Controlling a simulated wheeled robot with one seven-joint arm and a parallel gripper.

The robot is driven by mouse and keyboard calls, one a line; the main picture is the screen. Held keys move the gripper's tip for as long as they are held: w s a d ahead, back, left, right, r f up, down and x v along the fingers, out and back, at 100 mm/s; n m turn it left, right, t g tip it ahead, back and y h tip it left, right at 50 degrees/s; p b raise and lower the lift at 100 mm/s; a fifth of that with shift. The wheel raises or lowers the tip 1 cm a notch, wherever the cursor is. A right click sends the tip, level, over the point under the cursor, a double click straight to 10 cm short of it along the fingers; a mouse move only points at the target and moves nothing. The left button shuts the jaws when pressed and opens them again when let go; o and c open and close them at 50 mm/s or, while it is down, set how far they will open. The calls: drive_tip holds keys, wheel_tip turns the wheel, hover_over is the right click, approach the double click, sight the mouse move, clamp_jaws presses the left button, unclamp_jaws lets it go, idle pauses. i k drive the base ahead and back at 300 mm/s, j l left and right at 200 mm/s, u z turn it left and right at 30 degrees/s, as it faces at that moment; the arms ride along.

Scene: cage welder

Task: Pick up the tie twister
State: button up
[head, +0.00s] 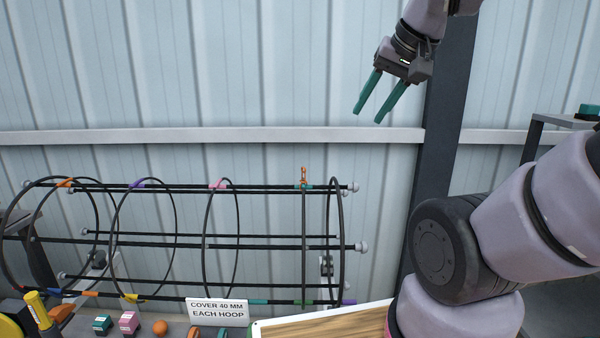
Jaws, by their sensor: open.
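My gripper (369,116) is in the upper middle of the head view, its two teal fingers apart and pointing down and slightly left. Nothing is between them. It is high above the bench, in front of the corrugated wall. No tool is plainly recognisable as the tie twister. A yellow handle-like thing (38,308) stands tilted at the lower left, far from my gripper; I cannot tell whether it is the twister. A small orange piece (303,175) sticks up from the cage's top bar at the right-hand hoop.
A cage of dark hoops (176,236) and long bars spans the left half. A sign (217,311) stands before it. Small coloured blocks, an orange ball (160,327) and a wood-topped board (330,326) line the bottom. A dark post (443,130) rises beside my arm.

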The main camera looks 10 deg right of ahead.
sight(36, 306)
drive_tip(key=k+l+u, duration=0.1)
drive_tip(key=l+u, duration=0.2)
drive_tip(key=k+j+u, duration=0.1)
drive_tip(key=u, duration=0.65)
drive_tip(key=i+u, duration=0.1)
drive_tip(key=u, duration=0.25)
drive_tip(key=i+u, duration=0.15)
drive_tip(key=u, duration=0.2)
drive_tip(key=k+j+z, duration=0.1)
drive_tip(key=k+j, duration=0.2)
drive_tip(key=k, duration=0.15)
drive_tip(key=l+z, duration=0.1)
drive_tip(key=z, duration=0.4)
drive_tip(key=i+z, duration=0.15)
drive_tip(key=z, duration=0.35)
drive_tip(key=i+z, duration=0.1)
drive_tip(key=z, duration=0.4)
drive_tip(key=i, duration=0.25)
drive_tip(key=k+u, duration=0.1)
drive_tip(key=k, duration=0.4)
drive_tip(key=u, duration=0.4)
drive_tip(key=i+l+u, duration=0.1)
drive_tip(key=u, duration=0.25)
drive_tip(key=i+u, duration=0.1)
drive_tip(key=u, duration=0.3)
drive_tip(key=l+u, duration=0.1)
drive_tip(key=u, duration=0.3)
drive_tip(key=i+l, duration=0.05)
